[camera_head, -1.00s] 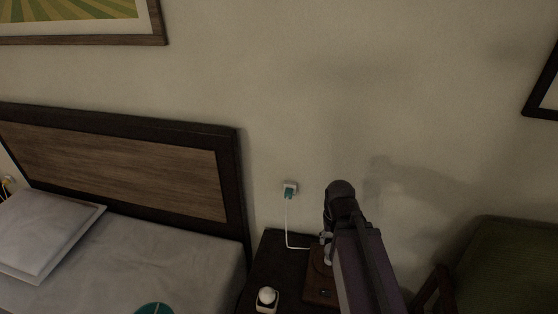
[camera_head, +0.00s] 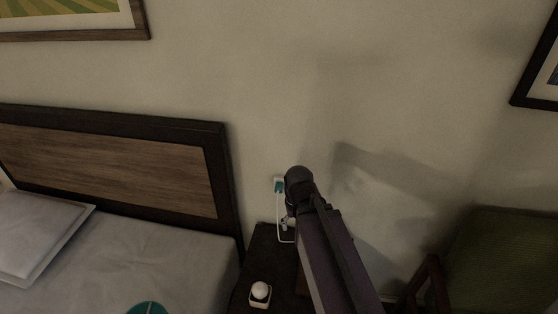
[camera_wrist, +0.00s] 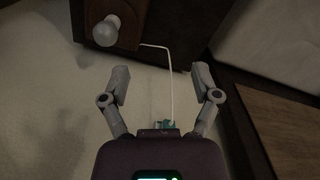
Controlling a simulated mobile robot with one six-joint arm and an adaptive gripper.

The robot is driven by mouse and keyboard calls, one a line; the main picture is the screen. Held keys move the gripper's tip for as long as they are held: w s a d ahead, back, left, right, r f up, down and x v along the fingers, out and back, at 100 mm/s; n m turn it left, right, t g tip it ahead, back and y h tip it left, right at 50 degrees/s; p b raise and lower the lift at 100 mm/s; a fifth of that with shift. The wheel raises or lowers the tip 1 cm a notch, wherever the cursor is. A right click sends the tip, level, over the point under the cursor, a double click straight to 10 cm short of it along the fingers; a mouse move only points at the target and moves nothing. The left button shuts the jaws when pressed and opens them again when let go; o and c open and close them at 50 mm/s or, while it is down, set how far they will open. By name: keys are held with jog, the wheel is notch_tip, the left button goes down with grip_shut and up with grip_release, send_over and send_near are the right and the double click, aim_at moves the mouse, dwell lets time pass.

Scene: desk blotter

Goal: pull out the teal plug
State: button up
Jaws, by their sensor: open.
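The teal plug (camera_head: 279,187) sits in a white wall socket (camera_head: 277,180), left of my arm's end in the head view. A white cord (camera_head: 278,225) hangs from it down to the nightstand. In the wrist view my gripper (camera_wrist: 162,78) is open and empty, its two fingers spread wide. The teal plug (camera_wrist: 170,125) shows low in that view between the finger bases, partly hidden by my gripper's body. The cord (camera_wrist: 171,85) runs up between the fingers without being gripped. In the head view my arm hides most of the gripper.
The dark nightstand (camera_head: 262,262) carries a small white round object (camera_head: 260,291). A bulb (camera_wrist: 106,31) on a brown base shows in the wrist view. The bed's headboard (camera_head: 225,180) stands left, a green chair (camera_head: 500,255) right. The wall above the socket is bare.

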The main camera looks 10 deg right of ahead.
aim_at(278, 188)
jog(key=w+r+m+p, duration=0.2)
jog(key=w+r+p, duration=0.1)
jog(key=w, duration=0.8)
jog(key=w+a+r+m+p, duration=0.1)
jog(key=w+r+p, duration=0.3)
jog(key=w, duration=0.7)
jog(key=shift+w+m, duration=0.25)
jog(key=shift+m, duration=0.35)
jog(key=shift+f, duration=0.1)
notch_tip(278, 188, down, 13)
jog(key=b, duration=1.4)
jog(key=shift+f, duration=0.2)
grip_shut()
